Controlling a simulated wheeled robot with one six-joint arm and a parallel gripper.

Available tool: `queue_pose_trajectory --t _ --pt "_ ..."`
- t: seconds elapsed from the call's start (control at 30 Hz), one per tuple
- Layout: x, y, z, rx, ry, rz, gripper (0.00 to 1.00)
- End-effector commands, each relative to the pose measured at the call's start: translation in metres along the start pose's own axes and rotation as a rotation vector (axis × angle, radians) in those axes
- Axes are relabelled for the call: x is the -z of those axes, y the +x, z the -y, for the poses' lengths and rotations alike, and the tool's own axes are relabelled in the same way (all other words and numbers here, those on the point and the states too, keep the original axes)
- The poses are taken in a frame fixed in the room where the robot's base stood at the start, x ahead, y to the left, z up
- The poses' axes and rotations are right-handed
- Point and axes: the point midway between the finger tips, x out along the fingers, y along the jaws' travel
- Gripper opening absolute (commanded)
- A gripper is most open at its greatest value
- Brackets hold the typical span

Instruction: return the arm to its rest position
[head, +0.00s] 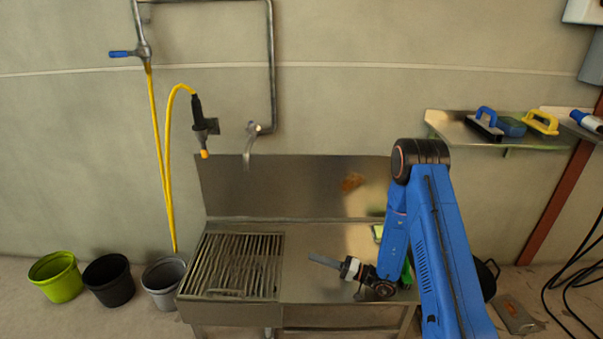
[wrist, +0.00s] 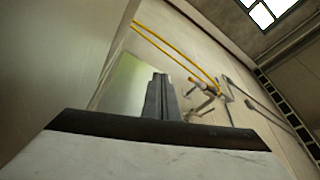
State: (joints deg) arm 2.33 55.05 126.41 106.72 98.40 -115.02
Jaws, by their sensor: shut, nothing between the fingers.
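My blue arm rises from the bottom right of the head view and bends down at its black elbow. My gripper (head: 322,260) is in front of the steel sink bench (head: 315,240), pointing left, above the flat part of the bench top. Its fingers are together with nothing between them. In the wrist view the shut fingers of my gripper (wrist: 161,97) stand up in the middle, with the wall and yellow hose beyond. A green item (head: 407,272) shows partly behind my arm; I cannot tell what it is.
The slatted grate (head: 238,263) lies left of my gripper. A yellow hose (head: 160,160) hangs on the wall. Green, black and grey buckets (head: 57,277) stand at left. A shelf (head: 460,130) with brushes is at right. Black cables (head: 575,265) lie on the right.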

Motion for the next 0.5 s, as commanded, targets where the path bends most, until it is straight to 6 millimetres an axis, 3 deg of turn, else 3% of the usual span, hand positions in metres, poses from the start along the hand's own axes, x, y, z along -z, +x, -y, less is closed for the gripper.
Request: queue_pose_trajectory --t 0.17,0.5 --pt "0.001 0.006 0.029 0.016 0.021 0.061 0.0" --pt "-0.015 0.014 0.132 0.01 0.109 0.32 0.0"
